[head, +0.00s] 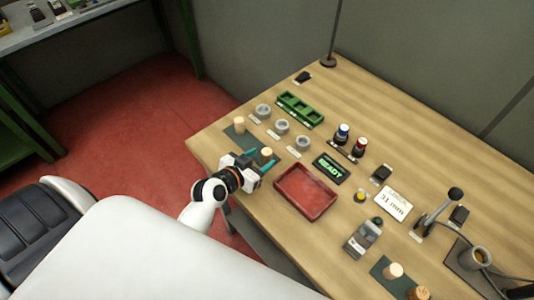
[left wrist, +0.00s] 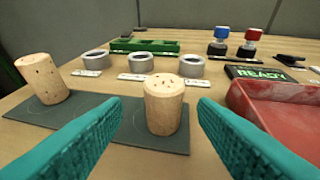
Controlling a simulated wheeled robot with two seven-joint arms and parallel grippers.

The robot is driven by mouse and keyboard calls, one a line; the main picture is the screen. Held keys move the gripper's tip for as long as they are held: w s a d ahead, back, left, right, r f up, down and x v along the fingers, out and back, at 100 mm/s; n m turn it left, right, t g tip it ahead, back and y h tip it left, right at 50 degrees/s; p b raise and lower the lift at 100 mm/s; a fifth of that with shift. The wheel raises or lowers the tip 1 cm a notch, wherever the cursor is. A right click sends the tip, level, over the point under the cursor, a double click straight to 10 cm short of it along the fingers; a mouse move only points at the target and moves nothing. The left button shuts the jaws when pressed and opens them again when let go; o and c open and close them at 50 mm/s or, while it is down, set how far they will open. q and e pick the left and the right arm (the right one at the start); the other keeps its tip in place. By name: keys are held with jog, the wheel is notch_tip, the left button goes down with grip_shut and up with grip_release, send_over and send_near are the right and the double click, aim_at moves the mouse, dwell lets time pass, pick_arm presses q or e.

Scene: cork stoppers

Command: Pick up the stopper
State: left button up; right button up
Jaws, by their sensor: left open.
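Two cork stoppers stand on a dark mat (left wrist: 95,124) at the table's left edge. One stopper (left wrist: 164,104) is between the tips of my open left gripper (left wrist: 160,115), with a gap on each side; in the head view this stopper (head: 267,152) is next to the teal fingers of my left gripper (head: 259,160). The other stopper (left wrist: 41,79) stands to the left, and also shows in the head view (head: 239,125). Two more stoppers (head: 393,271) (head: 418,293) are by the table's front, on another dark mat (head: 381,266). My right gripper is not in view.
A red tray (head: 279,190) lies just right of my left gripper. Behind the corks are several grey rings (head: 282,127) with labels and a green rack (head: 300,109). A READY display (head: 331,169), blue and red-topped stamps (head: 342,133) and a lever device (head: 436,212) stand further right.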

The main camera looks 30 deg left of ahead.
aim_at(264, 157)
pick_arm(q)
jog(key=shift+w+d, duration=0.1)
jog(key=shift+w, duration=0.25)
jog(key=p+x, duration=0.1)
jog(key=x, duration=0.2)
jog(key=shift+w+d+r, duration=0.1)
jog(key=shift+w+d, duration=0.1)
jog(key=shift+w, duration=0.05)
jog(key=shift+w+f, duration=0.3)
jog(key=shift+w, duration=0.2)
jog(key=shift+s, duration=0.1)
jog(key=c, duration=1)
